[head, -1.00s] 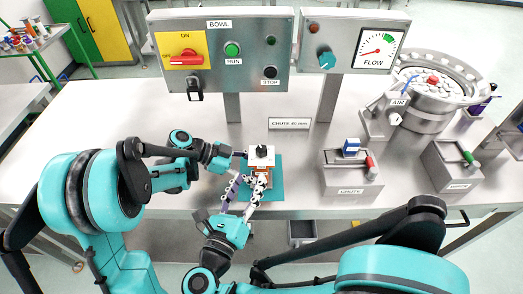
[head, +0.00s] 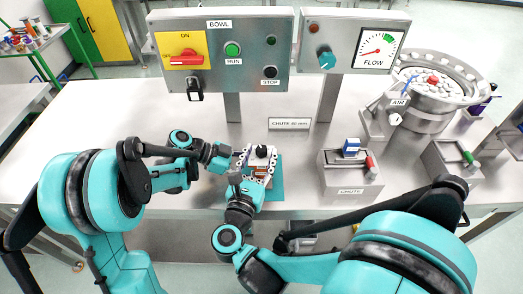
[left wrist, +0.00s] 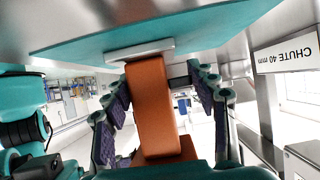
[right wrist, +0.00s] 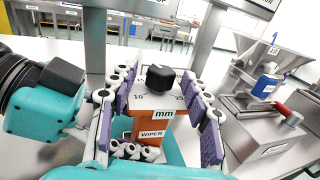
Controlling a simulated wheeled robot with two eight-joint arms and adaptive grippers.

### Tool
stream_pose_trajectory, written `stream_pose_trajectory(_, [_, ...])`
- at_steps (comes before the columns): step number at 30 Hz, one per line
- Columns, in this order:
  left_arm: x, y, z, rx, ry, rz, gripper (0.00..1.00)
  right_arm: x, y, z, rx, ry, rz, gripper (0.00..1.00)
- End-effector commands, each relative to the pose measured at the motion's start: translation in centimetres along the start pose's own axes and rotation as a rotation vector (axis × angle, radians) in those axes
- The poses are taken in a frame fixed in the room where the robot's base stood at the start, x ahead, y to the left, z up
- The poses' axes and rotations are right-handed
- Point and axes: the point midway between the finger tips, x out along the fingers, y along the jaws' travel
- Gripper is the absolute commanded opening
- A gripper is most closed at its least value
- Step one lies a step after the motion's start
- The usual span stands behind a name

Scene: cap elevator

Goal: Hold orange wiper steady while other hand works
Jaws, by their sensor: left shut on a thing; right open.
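The orange wiper (head: 261,172) is an upright block with a pale top plate and a black knob (head: 262,149), standing over a teal mat (head: 277,185). The right wrist view shows its WIPER label (right wrist: 152,134) and a mm scale. My left gripper (head: 255,168) comes from the left and is shut on the wiper body; in the left wrist view the orange body (left wrist: 152,105) stands between its fingers. My right gripper (head: 257,161) comes from the front and is open, its fingers on either side of the knob and top plate in the right wrist view (right wrist: 160,88). Contact there cannot be told.
A metal chute box (head: 350,180) with a blue block and red handle stands right of the mat. The bowl feeder (head: 430,118) is at the far right. The control panel (head: 262,78) rises behind. The table left of my left arm is clear.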

Motion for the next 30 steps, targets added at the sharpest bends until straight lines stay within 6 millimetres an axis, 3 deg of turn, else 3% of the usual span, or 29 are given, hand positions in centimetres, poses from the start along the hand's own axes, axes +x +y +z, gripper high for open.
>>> stream_pose_trajectory(5, [0.0, 0.0, 0.0, 0.000, -0.001, 0.000, 0.41, 1.5, -0.1, 0.0, 0.000, 0.000, -0.002, 0.48])
stream_pose_trajectory(14, [0.0, 0.0, 0.1, 0.000, -0.001, 0.000, 0.41, 1.7, 0.0, 0.0, -0.001, 0.000, 0.000, 0.48])
stream_pose_trajectory(20, [0.0, 0.0, 0.1, 0.000, -0.001, 0.000, 0.41, 1.7, 0.0, 0.0, -0.001, 0.000, 0.000, 0.00])
stream_pose_trajectory(26, [0.0, 0.0, 0.0, 0.000, -0.001, 0.000, 0.41, 1.7, 0.1, 0.0, -0.001, 0.000, -0.019, 0.00])
stream_pose_trajectory(30, [0.0, 0.0, 0.0, 0.000, -0.001, 0.000, 0.41, 1.8, 0.2, 0.0, -0.002, 0.000, -0.120, 0.00])
